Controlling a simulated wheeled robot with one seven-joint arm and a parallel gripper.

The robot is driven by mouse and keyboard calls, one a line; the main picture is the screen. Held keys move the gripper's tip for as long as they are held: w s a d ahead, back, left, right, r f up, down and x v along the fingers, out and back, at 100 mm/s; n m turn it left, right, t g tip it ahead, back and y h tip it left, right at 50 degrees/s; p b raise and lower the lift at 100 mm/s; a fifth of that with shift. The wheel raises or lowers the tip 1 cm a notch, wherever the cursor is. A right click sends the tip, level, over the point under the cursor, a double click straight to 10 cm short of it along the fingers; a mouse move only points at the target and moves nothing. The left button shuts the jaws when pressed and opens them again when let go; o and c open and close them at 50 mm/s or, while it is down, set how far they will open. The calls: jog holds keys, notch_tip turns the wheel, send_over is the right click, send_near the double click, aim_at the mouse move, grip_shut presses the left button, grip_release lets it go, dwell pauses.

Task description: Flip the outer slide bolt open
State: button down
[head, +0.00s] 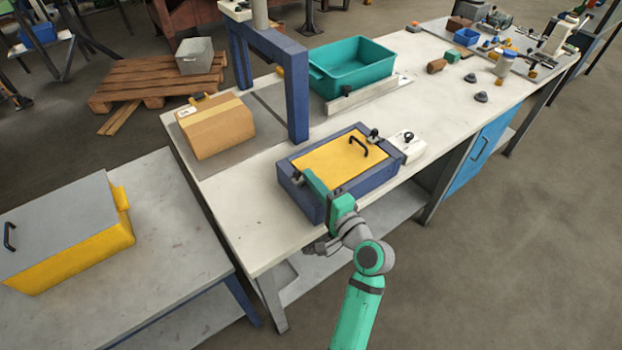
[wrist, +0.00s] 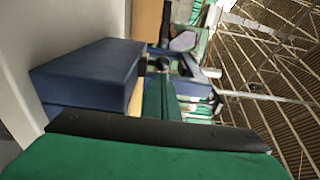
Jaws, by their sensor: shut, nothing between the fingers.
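A blue box (head: 362,181) with a yellow lid (head: 340,160) and a black handle (head: 359,146) sits near the front edge of the white bench. A small metal fitting (head: 297,179) shows at its left corner, beside my gripper. Another bolt-like fitting with a black knob (head: 374,133) stands at its far right corner. I cannot tell which is the outer slide bolt, or its position. My gripper (head: 312,182) is shut and empty, low over the lid's left end; contact is unclear. The wrist view shows the blue box (wrist: 85,72) close at left, a dark knob-like part (wrist: 162,64) beyond.
A blue upright frame (head: 296,95) stands behind the box. A cardboard carton (head: 217,130) is behind left, a teal bin (head: 352,68) behind. A white block (head: 405,149) with a black knob sits close right. Bench surface (head: 245,210) left of the box is clear.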

aim_at(329, 187)
jog(key=d, duration=0.4)
jog(key=shift+d+f, duration=0.1)
jog(key=shift+d, duration=0.25)
jog(key=v, duration=0.9)
jog(key=shift+a, duration=0.15)
